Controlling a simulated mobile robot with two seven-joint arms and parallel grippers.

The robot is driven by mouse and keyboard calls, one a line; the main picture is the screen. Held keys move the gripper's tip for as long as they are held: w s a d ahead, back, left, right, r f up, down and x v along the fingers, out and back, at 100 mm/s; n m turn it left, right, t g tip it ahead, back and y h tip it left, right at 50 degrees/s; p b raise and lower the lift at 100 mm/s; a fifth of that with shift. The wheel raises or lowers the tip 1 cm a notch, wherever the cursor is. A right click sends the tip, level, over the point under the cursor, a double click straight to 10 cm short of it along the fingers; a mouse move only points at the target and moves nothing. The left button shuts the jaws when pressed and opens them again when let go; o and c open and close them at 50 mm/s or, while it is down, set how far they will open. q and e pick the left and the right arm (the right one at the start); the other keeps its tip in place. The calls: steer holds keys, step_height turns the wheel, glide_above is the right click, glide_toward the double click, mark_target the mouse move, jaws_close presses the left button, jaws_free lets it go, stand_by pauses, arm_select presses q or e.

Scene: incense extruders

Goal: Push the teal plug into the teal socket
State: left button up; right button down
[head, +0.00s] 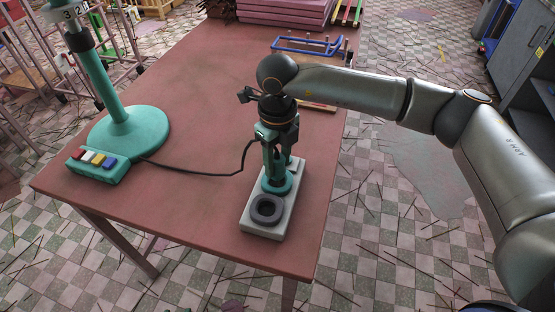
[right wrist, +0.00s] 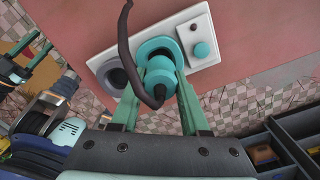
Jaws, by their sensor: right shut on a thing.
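A light grey socket block (head: 253,222) lies near the right edge of the red table. It has a teal socket ring (head: 287,186) in the middle and a dark grey ring (head: 267,209) at the near end. My right gripper (head: 273,165) points down over the teal ring. In the right wrist view its fingers are closed on the teal plug (right wrist: 158,83), whose black cable (right wrist: 126,45) loops up. The plug overlaps the teal socket (right wrist: 158,44) there; I cannot tell whether its tip is inside.
The cable runs across the table (head: 190,60) to a teal box with coloured buttons (head: 98,164) beside a teal round-based stand (head: 130,130). A teal knob (right wrist: 201,50) sits on the block. A blue rack (head: 310,45) and pink slabs (head: 285,12) are farther back.

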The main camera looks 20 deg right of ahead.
mark_target(278, 170)
steer(key=shift+f+b, duration=1.3)
steer(key=shift+f, duration=0.2)
steer(key=shift+c, duration=1.6)
jaws_free()
steer(key=shift+r, duration=0.15)
